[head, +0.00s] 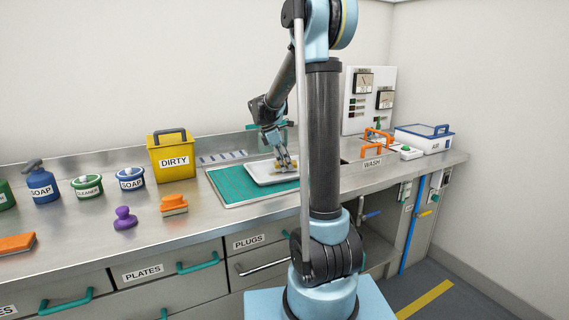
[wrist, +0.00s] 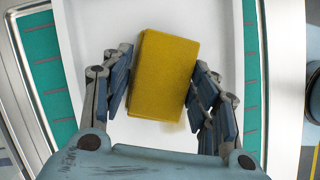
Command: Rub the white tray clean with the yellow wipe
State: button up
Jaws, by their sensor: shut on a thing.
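The white tray (head: 262,173) lies on a green mat (head: 233,187) on the steel counter. In the wrist view the white tray (wrist: 90,25) fills the middle, with the green mat (wrist: 45,75) showing on both sides. My gripper (wrist: 163,85) is shut on the yellow wipe (wrist: 165,72), a thick yellow block between its blue-padded fingers, over the tray. A faint yellowish-brown patch shows on the tray just below the wipe's lower right corner. In the head view my gripper (head: 285,165) is over the tray. I cannot tell whether the wipe touches the tray.
A yellow DIRTY bin (head: 171,158) stands behind the mat on the left. An orange brush (head: 174,205) and a purple knob-like object (head: 125,218) stand left of the mat. Orange handles by the WASH label (head: 372,163) and a blue-lidded box (head: 424,139) are to the right.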

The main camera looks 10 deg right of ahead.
jog(key=shift+f, duration=0.4)
jog(key=o, duration=0.8)
jog(key=shift+c, duration=0.2)
jog(key=shift+r, duration=0.35)
jog(key=c, duration=1.1)
jog(key=shift+o, duration=0.2)
